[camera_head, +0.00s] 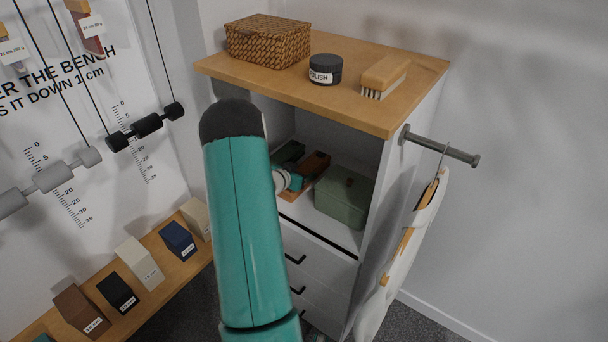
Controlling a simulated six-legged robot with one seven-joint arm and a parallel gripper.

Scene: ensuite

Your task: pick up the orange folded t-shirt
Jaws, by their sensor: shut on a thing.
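The orange folded t-shirt (316,164) shows as a small brownish-orange shape in the open compartment of the white cabinet (334,218). My gripper (299,181) is inside that compartment, a small teal and white end right against the shirt's near left side. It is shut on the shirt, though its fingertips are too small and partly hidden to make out. My large teal arm link hides the left part of the compartment. A dark green folded thing (289,153) lies just left of the shirt.
A green box (343,196) stands right of the shirt in the compartment. The wooden top (290,92) overhangs it, bearing a wicker box (268,41), a polish tin (325,69) and a brush (384,76).

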